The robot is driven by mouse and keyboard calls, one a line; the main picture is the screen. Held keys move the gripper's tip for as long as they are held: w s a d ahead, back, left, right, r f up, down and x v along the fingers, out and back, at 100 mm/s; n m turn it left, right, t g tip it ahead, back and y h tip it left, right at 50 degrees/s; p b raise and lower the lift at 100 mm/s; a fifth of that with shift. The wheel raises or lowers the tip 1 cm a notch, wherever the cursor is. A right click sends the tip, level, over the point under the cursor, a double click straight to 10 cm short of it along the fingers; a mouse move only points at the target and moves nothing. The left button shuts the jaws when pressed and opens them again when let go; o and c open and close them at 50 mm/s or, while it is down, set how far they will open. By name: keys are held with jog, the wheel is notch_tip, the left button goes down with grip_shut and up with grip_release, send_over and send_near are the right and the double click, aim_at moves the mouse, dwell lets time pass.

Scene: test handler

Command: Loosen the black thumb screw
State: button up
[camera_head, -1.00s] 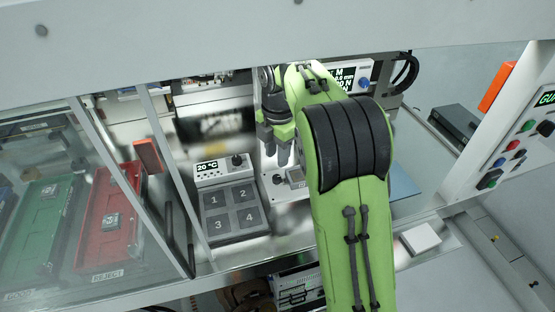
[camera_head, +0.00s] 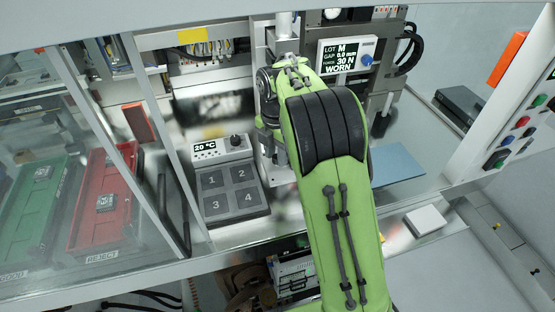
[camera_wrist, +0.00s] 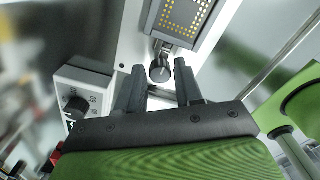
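A small black knob, which looks like the black thumb screw (camera_wrist: 160,72), shows in the wrist view at the lower edge of a grey plate with yellow dots (camera_wrist: 183,18). My gripper (camera_wrist: 159,64) is open, with one dark finger on each side of the knob in the picture. I see gaps between the knob and both fingers, and no contact. I cannot tell how deep the fingertips reach beside it. In the head view my green arm hides the knob and most of the gripper.
A heater block with numbered pads (camera_head: 232,190) stands left of my arm, and its control box shows in the wrist view (camera_wrist: 82,95). A display reading WORN (camera_head: 346,56) stands behind. The red REJECT tray (camera_head: 95,222) and green tray (camera_head: 30,212) lie far left. A blue plate (camera_head: 398,167) lies right.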

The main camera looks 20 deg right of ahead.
jog(key=shift+r, duration=0.1)
jog(key=c, duration=0.5)
jog(key=shift+f+n+b, duration=0.25)
jog(key=shift+n+b, duration=0.55)
jog(key=shift+n, duration=0.4)
jog(key=shift+r+n, duration=0.15)
jog(key=shift+n, duration=0.25)
jog(key=shift+s+r, duration=0.1)
jog(key=shift+f+n+b, duration=0.25)
jog(key=shift+n+b, duration=0.25)
jog(key=shift+n, duration=0.1)
jog(key=shift+w+n+b, duration=0.2)
jog(key=shift+n+b, duration=0.3)
jog(key=shift+n, duration=0.3)
jog(key=shift+s+r, duration=0.2)
jog(key=shift+w+f+n+b, duration=0.2)
jog(key=shift+n+b, duration=0.25)
jog(key=shift+n, duration=1.35)
jog(key=shift+s+r, duration=0.2)
jog(key=shift+w+f+n+b, duration=0.15)
jog(key=shift+n+b, duration=0.45)
jog(key=shift+n, duration=2.1)
jog(key=n, duration=0.4)
jog(key=shift+r, duration=0.2)
jog(key=o, duration=0.5)
